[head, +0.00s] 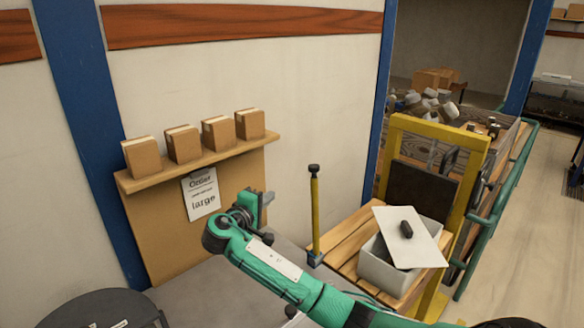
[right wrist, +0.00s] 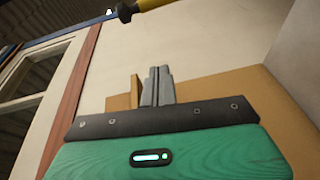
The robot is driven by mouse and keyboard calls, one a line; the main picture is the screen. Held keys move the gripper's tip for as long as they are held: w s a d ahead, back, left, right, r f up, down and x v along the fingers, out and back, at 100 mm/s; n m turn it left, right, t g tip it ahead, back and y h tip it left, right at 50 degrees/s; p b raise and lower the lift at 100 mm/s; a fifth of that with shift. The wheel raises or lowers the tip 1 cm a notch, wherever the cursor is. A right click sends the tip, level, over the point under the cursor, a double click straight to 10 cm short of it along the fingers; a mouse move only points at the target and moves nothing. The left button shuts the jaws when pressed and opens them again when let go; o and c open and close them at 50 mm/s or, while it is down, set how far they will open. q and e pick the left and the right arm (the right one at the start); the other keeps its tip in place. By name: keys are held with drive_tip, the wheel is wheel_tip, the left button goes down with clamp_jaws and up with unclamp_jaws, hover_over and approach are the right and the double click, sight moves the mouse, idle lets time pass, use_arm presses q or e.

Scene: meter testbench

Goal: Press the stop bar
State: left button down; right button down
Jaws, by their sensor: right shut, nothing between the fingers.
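A thin upright yellow bar with a black knob on top (head: 315,215) stands on a small blue base, beside the wooden bench; I take it for the stop bar. Its black end and part of the yellow shaft also show at the top edge of the right wrist view (right wrist: 135,9). My right gripper (head: 266,198) is to the left of the bar in the head view, apart from it. Its grey fingers (right wrist: 157,86) are together, with nothing between them. My left gripper is not in view.
On the wooden bench (head: 345,238) at right is a grey bin (head: 385,272) with a tilted white lid (head: 409,240). A yellow frame (head: 440,132) stands behind.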

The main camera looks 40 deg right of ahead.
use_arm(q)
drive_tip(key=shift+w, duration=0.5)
use_arm(e)
drive_tip(key=shift+m+h, duration=0.3)
drive_tip(key=shift+h, duration=0.5)
drive_tip(key=r, duration=0.1)
drive_tip(key=w+d+r, duration=0.1)
drive_tip(key=r, duration=0.1)
drive_tip(key=w+r, duration=0.1)
drive_tip(key=shift+d+r, duration=0.15)
drive_tip(key=shift+r, duration=0.05)
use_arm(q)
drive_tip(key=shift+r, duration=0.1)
